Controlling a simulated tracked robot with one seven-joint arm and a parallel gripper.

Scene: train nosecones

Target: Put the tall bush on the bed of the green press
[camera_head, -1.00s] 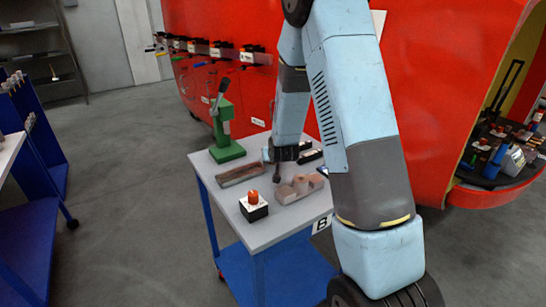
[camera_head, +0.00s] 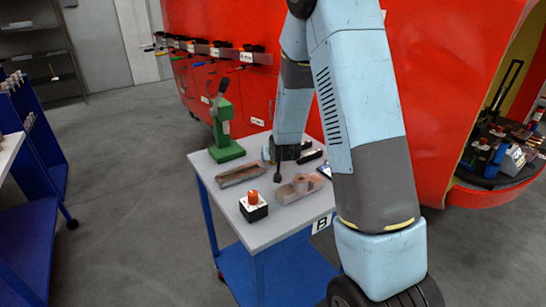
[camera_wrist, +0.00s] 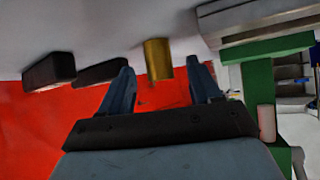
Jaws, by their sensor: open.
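The tall bush, a brass-coloured cylinder (camera_wrist: 158,60), stands on the table in the wrist view, which is upside down. My gripper (camera_wrist: 164,68) is open, with one finger to each side of the bush in the picture. Whether the bush is fully between the fingertips or a little beyond them, I cannot tell. The green press (camera_head: 224,120) stands at the table's back left corner in the head view, with its lever up. Its green frame is at the right in the wrist view (camera_wrist: 260,95). In the head view my arm hides the bush and the fingers.
The grey table top (camera_head: 225,210) also carries a long shallow tray (camera_head: 241,174), a box with an orange-red button (camera_head: 254,205) and a pinkish-brown block (camera_head: 298,188). Two black blocks, one of them here (camera_wrist: 48,70), lie beside the bush. The red train nose (camera_head: 440,90) is behind.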

